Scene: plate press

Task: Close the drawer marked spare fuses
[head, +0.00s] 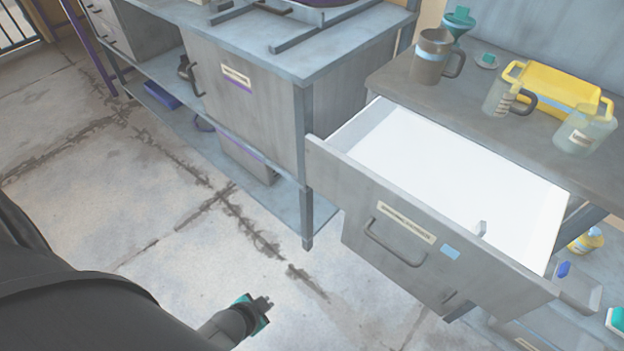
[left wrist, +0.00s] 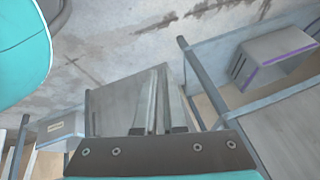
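A grey drawer (head: 400,236) stands pulled far out below the bench at the right of the head view. My right gripper is not in view.
The drawer's bench (head: 390,80) carries a brown mug (head: 432,56), clear jugs (head: 505,95) and a yellow caddy (head: 555,88). Another bench (head: 300,62) with a labelled cabinet front (head: 240,85) stands left, its post (head: 307,220) near the drawer. The concrete floor (head: 130,200) is open.

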